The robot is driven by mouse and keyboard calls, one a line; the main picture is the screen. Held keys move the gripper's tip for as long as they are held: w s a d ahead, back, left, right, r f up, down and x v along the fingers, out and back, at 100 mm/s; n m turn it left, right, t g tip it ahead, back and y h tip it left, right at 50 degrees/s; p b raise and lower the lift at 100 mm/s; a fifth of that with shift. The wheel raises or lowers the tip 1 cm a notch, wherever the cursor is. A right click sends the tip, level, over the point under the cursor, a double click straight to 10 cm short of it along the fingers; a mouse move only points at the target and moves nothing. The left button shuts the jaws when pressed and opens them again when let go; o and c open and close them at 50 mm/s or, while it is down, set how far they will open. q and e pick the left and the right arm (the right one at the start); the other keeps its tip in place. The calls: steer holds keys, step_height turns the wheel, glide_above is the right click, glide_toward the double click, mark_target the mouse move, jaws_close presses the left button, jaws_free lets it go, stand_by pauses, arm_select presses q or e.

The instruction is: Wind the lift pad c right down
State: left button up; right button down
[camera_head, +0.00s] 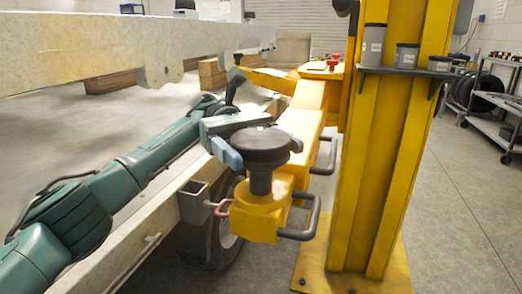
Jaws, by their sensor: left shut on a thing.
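The lift pad (259,145) is a round dark disc on a thick dark screw post (261,182). It stands upright on the end of a yellow lift arm (255,222), with the post showing between disc and arm. I cannot read a letter on it. My left gripper (254,148) reaches in from the left at the pad's height. Its blue-grey fingers lie on either side of the disc and are shut on it. The far finger is partly hidden behind the disc. My right gripper is not in view.
A yellow lift column (384,150) stands right of the pad, with a small shelf (405,71) of dark cups. Grey loop handles (303,222) stick out from the lift arm. The pale trailer frame (120,55) runs along the left. A wheel (226,225) is below.

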arm_select(q)
steer(key=shift+r, duration=0.25)
steer(key=o, duration=0.8)
steer(key=shift+s, duration=0.1)
steer(key=shift+c, duration=0.2)
steer(key=shift+o, duration=1.2)
steer(key=shift+f, duration=0.15)
